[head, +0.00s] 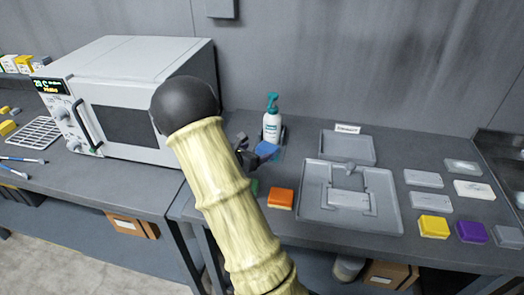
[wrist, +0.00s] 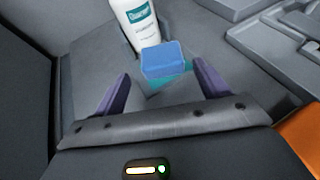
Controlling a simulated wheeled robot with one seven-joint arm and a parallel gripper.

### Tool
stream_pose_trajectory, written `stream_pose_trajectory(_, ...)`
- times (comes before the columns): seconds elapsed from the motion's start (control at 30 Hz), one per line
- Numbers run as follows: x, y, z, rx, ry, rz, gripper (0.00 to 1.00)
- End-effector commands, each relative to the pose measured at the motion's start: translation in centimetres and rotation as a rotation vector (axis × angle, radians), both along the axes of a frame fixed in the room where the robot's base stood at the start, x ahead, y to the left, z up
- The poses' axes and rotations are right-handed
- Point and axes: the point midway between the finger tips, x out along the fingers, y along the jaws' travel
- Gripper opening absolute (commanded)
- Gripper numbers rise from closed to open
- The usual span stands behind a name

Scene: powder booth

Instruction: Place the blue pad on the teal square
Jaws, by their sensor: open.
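The blue pad (head: 265,149) lies beside the white spray bottle on the grey bench. In the wrist view the blue pad (wrist: 165,60) is just beyond my fingertips, with its far end near the bottle's base. The teal square (wrist: 183,77) shows as a strip along the pad's near and right edges; the pad covers the rest. The pad appears to rest on it, slightly turned. My gripper (wrist: 160,70) is open, one dark purple finger on each side of the near end of the pad. In the head view my arm hides most of my gripper.
The spray bottle (head: 272,122) stands close behind the pad. An orange sponge (head: 281,198) lies to the right front. A grey tray (head: 310,212) fills the bench's middle, with several pads (head: 433,226) further right. A white oven (head: 128,95) stands left.

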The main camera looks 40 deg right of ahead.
Motion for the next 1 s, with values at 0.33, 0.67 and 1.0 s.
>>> stream_pose_trajectory(0.33, -1.0, 2.9, 1.2, 0.0, 0.001, 0.0, 0.74)
stream_pose_trajectory(0.67, -0.9, 2.9, 1.2, 0.0, 0.0, 0.002, 0.74)
stream_pose_trajectory(1.0, -2.5, 3.3, 1.1, 0.069, -0.039, -0.073, 0.74)
